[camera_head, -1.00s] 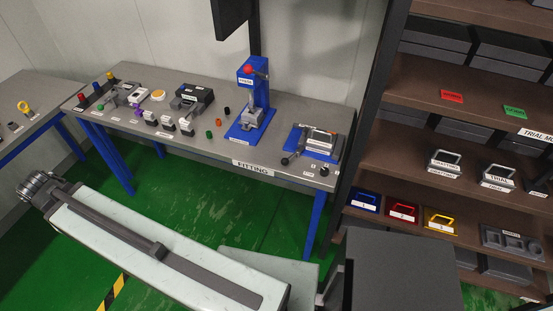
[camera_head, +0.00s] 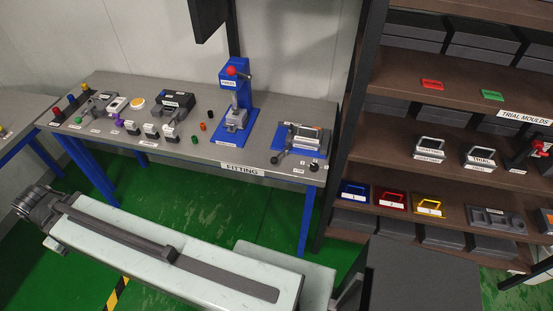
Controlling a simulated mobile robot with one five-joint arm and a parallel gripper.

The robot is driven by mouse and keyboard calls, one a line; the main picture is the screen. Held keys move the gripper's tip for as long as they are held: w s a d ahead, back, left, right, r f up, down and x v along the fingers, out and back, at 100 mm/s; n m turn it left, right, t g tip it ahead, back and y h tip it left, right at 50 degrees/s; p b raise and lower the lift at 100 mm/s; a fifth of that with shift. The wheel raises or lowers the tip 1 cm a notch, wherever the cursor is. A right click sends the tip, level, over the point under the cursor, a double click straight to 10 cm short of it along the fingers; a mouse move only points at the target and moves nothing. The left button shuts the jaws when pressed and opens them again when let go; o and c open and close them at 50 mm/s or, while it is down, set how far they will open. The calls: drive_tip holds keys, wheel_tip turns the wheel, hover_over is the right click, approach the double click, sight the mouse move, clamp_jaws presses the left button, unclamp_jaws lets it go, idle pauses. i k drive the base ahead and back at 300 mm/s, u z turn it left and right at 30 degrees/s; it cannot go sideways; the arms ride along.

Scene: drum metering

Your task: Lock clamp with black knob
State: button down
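A blue-based fixture (camera_head: 292,152) with a grey clamp frame stands at the right end of the fitting bench. A lever with a dark round knob (camera_head: 275,160) sticks out at its front left. A small separate black knob (camera_head: 314,167) is at the bench's front right corner. I cannot tell whether the clamp is locked. My arm reaches across the lower left, in front of the bench. Its dark end with my gripper (camera_head: 32,203) is at the left edge, well away from the fixture. Its fingers are too small and unclear to read.
The fitting bench (camera_head: 200,152) also carries a blue press (camera_head: 238,105) with a red knob, and several small parts at its left. A shelf rack (camera_head: 440,180) with trial moulds and coloured-handled trays stands at the right.

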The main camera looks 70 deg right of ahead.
sight(274, 160)
drive_tip(key=z, duration=0.05)
drive_tip(key=k, duration=1.15)
drive_tip(key=u, duration=0.6)
drive_tip(key=i, duration=1.05)
drive_tip(key=z, duration=0.05)
